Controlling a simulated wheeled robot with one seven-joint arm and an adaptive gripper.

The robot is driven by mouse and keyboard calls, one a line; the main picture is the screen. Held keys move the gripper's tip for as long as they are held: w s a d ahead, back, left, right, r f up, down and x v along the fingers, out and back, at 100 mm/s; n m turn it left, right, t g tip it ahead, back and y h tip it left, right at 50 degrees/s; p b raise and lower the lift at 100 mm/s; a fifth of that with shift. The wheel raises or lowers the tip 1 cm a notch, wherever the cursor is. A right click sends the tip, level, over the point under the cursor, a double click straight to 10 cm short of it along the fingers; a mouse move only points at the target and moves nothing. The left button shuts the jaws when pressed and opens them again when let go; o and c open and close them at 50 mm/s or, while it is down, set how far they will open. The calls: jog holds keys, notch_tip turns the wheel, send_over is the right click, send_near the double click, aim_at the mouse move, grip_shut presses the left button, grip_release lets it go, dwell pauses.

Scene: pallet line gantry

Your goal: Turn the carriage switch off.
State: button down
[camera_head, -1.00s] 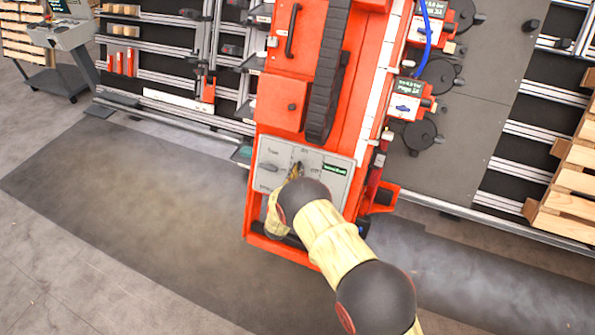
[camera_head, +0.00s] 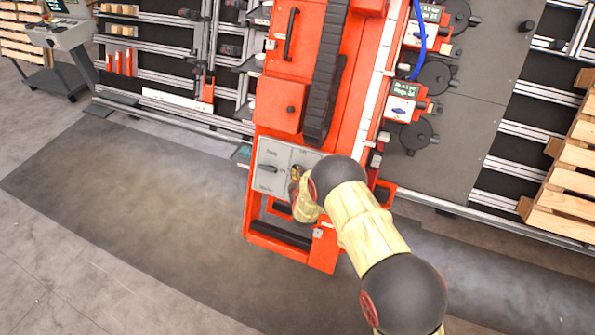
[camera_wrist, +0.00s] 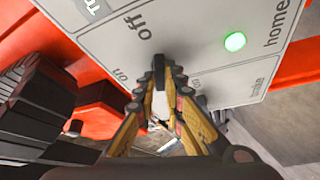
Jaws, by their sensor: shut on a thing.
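The grey control panel (camera_head: 274,154) sits on the lower part of the red gantry carriage. It also fills the top of the wrist view (camera_wrist: 195,50), where the words "off", "on" and "home" and a lit green lamp (camera_wrist: 235,41) show. My gripper (camera_wrist: 168,72) is at the panel, its fingertips close together just below the word "off". It is shut on the carriage switch, which the fingertips mostly hide, so its exact angle cannot be told. In the head view my gripper (camera_head: 296,180) is at the panel's middle, and my arm covers the panel's right part.
A second dark knob (camera_head: 268,168) is on the panel's left part. The red carriage (camera_head: 278,98) rises behind with a black cable chain (camera_head: 328,75). Wooden pallets (camera_head: 562,180) stand at the right. The floor left of the carriage is clear.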

jog(key=shift+r+n+g+y+p, duration=0.1)
jog(key=shift+n+g+y+p, duration=0.25)
jog(key=shift+n, duration=0.6)
jog(key=shift+r+n+g+y+p, duration=0.15)
jog(key=shift+n+g, duration=0.3)
jog(key=shift+n, duration=0.5)
jog(key=shift+f, duration=0.1)
jog(key=c, duration=2)
grip_release()
jog(key=shift+o, duration=0.6)
jog(key=v, duration=1.2)
jog(key=shift+w+a, duration=0.1)
jog(key=shift+w, duration=0.05)
